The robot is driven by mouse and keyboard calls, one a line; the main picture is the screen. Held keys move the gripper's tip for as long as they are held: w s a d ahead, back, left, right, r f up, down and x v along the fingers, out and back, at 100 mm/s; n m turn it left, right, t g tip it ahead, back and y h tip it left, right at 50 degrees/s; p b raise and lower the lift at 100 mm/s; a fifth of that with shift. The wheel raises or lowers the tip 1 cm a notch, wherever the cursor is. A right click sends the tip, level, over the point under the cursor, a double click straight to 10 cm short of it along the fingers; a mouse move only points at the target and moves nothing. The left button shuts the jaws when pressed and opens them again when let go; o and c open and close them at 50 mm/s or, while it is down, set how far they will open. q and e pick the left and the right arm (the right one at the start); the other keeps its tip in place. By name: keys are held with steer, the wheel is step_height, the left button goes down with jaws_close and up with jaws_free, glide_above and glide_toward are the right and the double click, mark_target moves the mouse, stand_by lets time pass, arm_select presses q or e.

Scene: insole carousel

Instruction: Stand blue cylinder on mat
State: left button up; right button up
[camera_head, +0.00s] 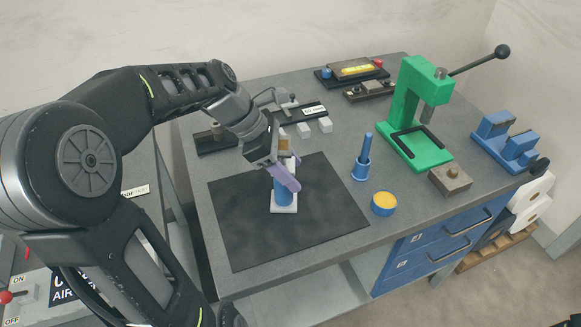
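A blue cylinder (284,193) stands upright on a small white square base (284,209). The base rests on the dark mat (250,240), near the mat's middle. My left gripper (286,178) reaches down from the upper left, with a purple finger across the cylinder's upper part. The finger and gripper body hide the cylinder's top, and I cannot tell whether the gripper is closed on it. My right gripper is not in view.
A blue holder with an upright rod (362,166) and a blue cup with yellow contents (384,203) stand right of the mat. A green lever press (416,115) stands behind them. White blocks (304,130) lie behind the mat. The mat's front and left are clear.

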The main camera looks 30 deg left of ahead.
arm_select(q)
steer(key=o, duration=0.4)
steer(key=shift+c, duration=0.2)
steer(key=shift+r, duration=0.1)
steer(key=v, duration=1.2)
steer(key=shift+p, duration=0.4)
